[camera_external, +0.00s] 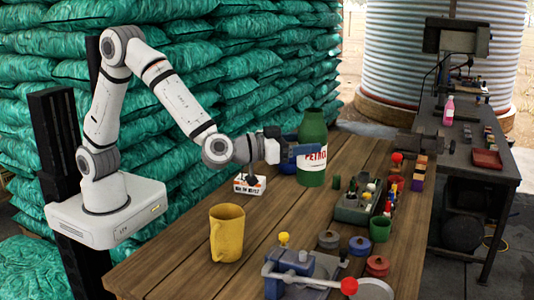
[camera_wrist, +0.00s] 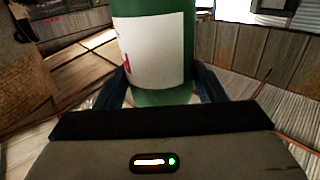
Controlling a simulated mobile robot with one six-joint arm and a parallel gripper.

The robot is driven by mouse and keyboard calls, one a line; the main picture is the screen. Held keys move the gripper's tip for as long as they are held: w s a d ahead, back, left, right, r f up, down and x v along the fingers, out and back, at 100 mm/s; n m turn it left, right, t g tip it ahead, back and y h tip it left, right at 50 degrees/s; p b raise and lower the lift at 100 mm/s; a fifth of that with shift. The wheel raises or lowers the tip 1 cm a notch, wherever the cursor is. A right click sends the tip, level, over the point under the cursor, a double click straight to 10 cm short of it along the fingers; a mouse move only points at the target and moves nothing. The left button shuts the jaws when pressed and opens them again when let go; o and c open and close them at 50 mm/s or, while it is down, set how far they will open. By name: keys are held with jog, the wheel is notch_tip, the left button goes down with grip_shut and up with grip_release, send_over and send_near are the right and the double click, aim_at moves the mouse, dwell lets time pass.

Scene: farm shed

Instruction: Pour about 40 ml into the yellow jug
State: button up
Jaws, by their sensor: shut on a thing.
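The yellow jug (camera_external: 227,232) stands upright near the front left of the wooden table. A green bottle (camera_external: 312,135) with a white label reading "PETROL" stands upright farther back. My gripper (camera_external: 300,157) is shut around the bottle's lower part, coming from the left. In the wrist view, the bottle (camera_wrist: 155,50) sits between the two dark blue fingers (camera_wrist: 157,88), its white label facing partly left. The bottle's top is out of the wrist view. I cannot tell whether its base touches the table. The jug's contents are hidden.
A small white box with a joystick (camera_external: 249,184) lies between jug and bottle. A blue vise-like device (camera_external: 300,268), several round lidded tins (camera_external: 377,266), a green cup (camera_external: 380,229) and a tool caddy (camera_external: 355,210) crowd the right side. Green sacks (camera_external: 200,60) are stacked behind my arm.

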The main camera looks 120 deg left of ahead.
jog(key=s+d+r+p, duration=0.1)
jog(key=s+d+p, duration=0.4)
jog(key=d, duration=0.6)
jog(key=s+d+p, duration=0.4)
jog(key=d+p, duration=0.2)
jog(key=d, duration=0.4)
jog(key=shift+n+g+y, duration=0.4)
jog(key=shift+y, duration=0.1)
jog(key=f, duration=0.5)
jog(key=shift+s+d, duration=0.15)
jog(key=shift+d, duration=0.05)
